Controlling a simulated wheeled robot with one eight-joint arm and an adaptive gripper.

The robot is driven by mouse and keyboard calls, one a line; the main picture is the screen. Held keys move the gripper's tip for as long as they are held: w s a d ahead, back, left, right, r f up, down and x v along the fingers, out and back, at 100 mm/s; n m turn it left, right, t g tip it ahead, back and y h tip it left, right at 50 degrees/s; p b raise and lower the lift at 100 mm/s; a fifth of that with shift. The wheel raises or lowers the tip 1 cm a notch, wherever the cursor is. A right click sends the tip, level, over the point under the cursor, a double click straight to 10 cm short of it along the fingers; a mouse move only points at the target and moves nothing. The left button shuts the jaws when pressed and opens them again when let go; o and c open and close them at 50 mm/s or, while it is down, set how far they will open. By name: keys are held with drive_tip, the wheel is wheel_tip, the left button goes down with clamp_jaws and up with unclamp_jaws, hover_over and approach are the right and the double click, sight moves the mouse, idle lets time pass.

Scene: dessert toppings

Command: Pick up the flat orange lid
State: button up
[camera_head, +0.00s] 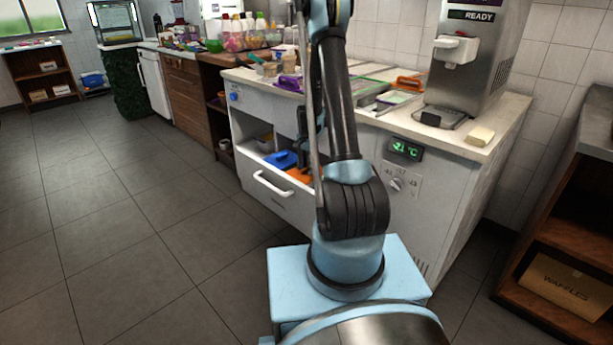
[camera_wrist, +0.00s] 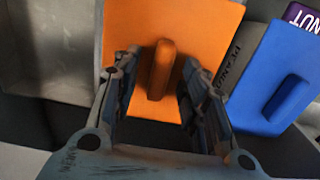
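The flat orange lid (camera_wrist: 205,35) fills the upper middle of the wrist view, with a raised bar handle (camera_wrist: 161,68) across it. My gripper (camera_wrist: 160,78) is open, with one finger on each side of the handle and a gap between each finger and it. I cannot tell whether the fingertips touch the lid's plate. In the head view the orange lid (camera_head: 299,174) shows in the cabinet's open compartment, partly hidden by my arm. My gripper there is mostly hidden behind the arm.
A blue lid (camera_wrist: 270,72) with its own handle lies just right of the orange lid. It also shows in the compartment in the head view (camera_head: 281,159). A purple label (camera_wrist: 303,17) is beyond it. The counter (camera_head: 484,152) above holds a dispenser machine (camera_head: 492,70).

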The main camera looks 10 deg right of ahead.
drive_tip(key=shift+c, duration=0.6)
clamp_jaws()
drive_tip(key=shift+r, duration=0.1)
